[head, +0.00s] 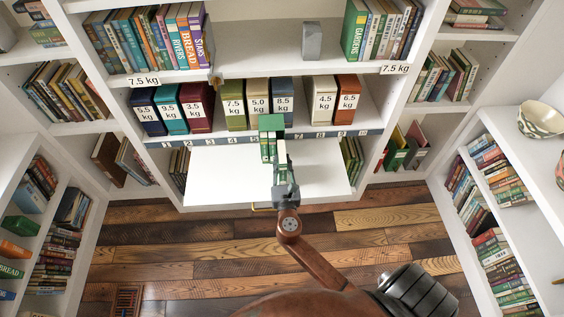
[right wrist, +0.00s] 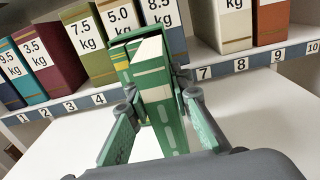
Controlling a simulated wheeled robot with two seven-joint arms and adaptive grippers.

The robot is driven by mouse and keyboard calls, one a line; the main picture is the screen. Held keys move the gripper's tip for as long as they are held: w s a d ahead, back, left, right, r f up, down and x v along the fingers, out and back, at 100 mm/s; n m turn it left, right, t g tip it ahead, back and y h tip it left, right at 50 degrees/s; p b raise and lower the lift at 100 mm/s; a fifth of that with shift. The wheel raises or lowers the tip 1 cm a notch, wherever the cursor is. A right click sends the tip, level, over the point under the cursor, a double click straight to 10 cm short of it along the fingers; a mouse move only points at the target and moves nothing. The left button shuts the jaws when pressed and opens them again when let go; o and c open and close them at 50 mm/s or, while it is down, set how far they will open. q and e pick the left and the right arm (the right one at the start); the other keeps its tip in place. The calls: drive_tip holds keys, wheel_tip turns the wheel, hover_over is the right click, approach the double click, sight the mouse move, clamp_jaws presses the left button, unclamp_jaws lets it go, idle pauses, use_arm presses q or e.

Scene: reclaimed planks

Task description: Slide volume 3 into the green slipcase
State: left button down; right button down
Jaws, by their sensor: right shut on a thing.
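A green book with white page edges, taken as volume 3 (right wrist: 155,105), stands upright between the fingers of my right gripper (right wrist: 160,135). No number is readable on it. In the head view my right gripper (head: 284,178) reaches over the white pull-out board from the front, shut on the book (head: 282,152). The green slipcase (head: 271,123) stands at the back of the board, with other green volumes (right wrist: 120,58) inside on its left. The book's far end is at the slipcase's right part; I cannot tell how far it is inside. My left gripper is not in view.
The white board (head: 225,170) is clear on both sides of the slipcase. Behind it runs a numbered shelf edge (head: 225,139). Above that stand weight-labelled boxes, including a dark blue 8.5 kg box (head: 282,93) close behind the slipcase. Bookshelves flank both sides.

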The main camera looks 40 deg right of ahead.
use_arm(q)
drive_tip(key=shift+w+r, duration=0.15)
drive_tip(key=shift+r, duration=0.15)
use_arm(e)
drive_tip(key=shift+r, duration=0.1)
use_arm(q)
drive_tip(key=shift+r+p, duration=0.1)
drive_tip(key=shift+p, duration=0.3)
use_arm(e)
drive_tip(key=shift+x, duration=3.05)
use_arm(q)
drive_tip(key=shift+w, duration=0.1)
use_arm(e)
drive_tip(key=shift+s+a, duration=0.15)
use_arm(q)
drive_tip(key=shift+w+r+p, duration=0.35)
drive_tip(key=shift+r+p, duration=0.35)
drive_tip(key=shift+p, duration=0.05)
use_arm(e)
drive_tip(key=shift+v, duration=2.5)
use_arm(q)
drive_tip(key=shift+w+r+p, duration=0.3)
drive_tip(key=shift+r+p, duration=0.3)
